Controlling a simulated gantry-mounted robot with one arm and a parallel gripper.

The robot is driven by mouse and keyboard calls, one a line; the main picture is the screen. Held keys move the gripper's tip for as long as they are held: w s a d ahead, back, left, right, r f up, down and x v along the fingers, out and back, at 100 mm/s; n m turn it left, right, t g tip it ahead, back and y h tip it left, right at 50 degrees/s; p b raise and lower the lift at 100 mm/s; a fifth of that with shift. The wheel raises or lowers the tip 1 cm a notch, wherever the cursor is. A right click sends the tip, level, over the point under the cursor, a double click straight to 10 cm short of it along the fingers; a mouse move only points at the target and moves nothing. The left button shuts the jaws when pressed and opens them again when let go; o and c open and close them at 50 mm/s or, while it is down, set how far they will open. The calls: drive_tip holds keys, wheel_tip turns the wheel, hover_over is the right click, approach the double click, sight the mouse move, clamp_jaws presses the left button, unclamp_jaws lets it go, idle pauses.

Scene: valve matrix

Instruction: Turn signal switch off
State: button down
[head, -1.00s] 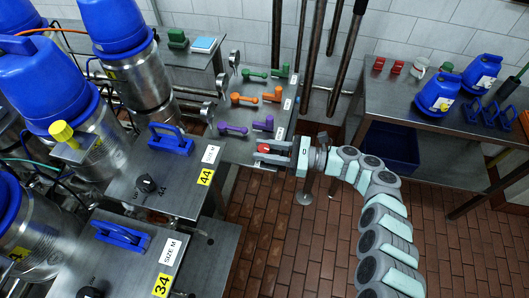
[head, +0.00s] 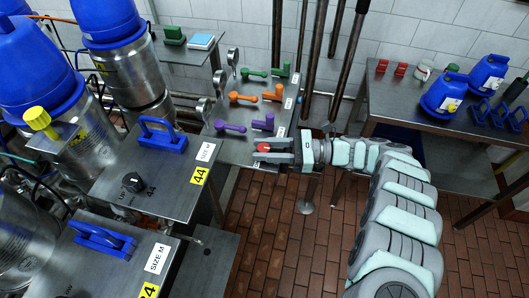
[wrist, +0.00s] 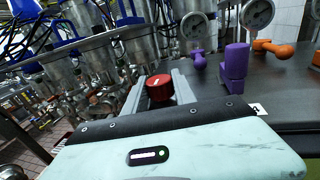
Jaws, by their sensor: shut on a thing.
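A red round knob (wrist: 159,87) with a short white mark on its face sits between the fingers of my gripper (wrist: 159,90). In the head view the same red knob (head: 263,147) shows at the fingertips of my gripper (head: 268,152), at the near right corner of the steel bench with the coloured handles. My gripper is shut on it. The fingers hide its base, so I cannot tell how it is mounted. A black rotary knob (head: 132,182) stands on the steel plate with the yellow 44 label, apart from my gripper.
Purple handles (head: 263,122), orange handles (head: 272,93) and green handles (head: 280,70) stand on the bench behind the red knob. Round gauges (wrist: 257,14) rise behind them. Tanks with blue lids (head: 100,22) crowd the left. The brick floor (head: 270,235) is open.

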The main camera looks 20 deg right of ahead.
drive_tip(key=shift+f+g+b, duration=0.1)
drive_tip(key=shift+g+b, duration=0.2)
drive_tip(key=shift+b, duration=0.2)
idle(0.3)
drive_tip(key=c, duration=1)
unclamp_jaws()
drive_tip(key=shift+a, duration=0.1)
